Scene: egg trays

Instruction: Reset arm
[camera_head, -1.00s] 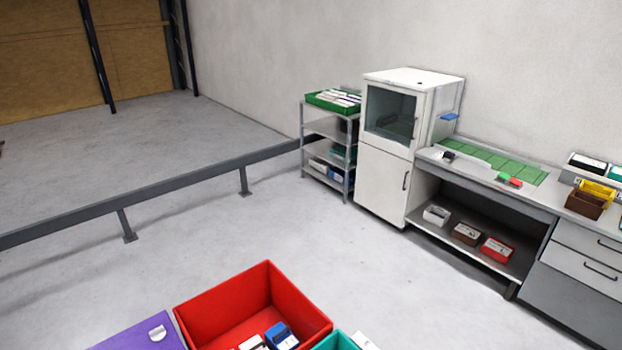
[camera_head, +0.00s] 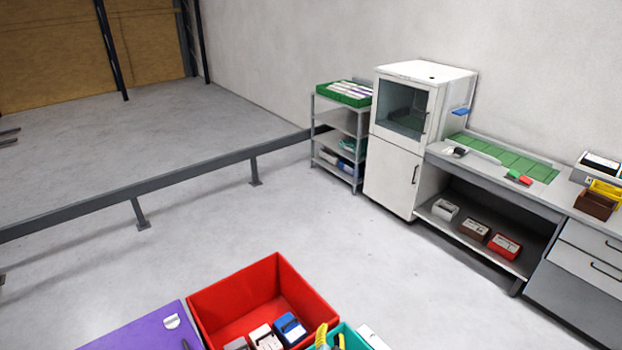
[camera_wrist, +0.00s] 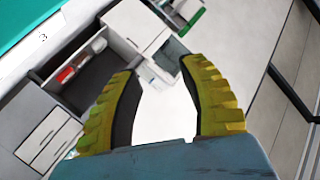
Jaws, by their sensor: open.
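My gripper (camera_wrist: 160,68) shows in the wrist view with its two ribbed yellow fingers apart. The gap between them is empty, and pale floor shows through it. The wrist view is strongly tilted. Beyond the fingertips are the white cabinet and the workbench, well apart from the gripper. In the head view, small yellow pieces stand at the bottom edge over the teal bin (camera_head: 362,334); I cannot tell whether they are part of my gripper.
A red bin (camera_head: 232,287) holding several small boxes and a purple surface (camera_head: 140,330) are near the bottom. A grey rail (camera_head: 190,184) crosses the floor. A shelf rack (camera_head: 342,120), white cabinet (camera_head: 392,168) and workbench (camera_head: 480,174) line the wall. The middle floor is clear.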

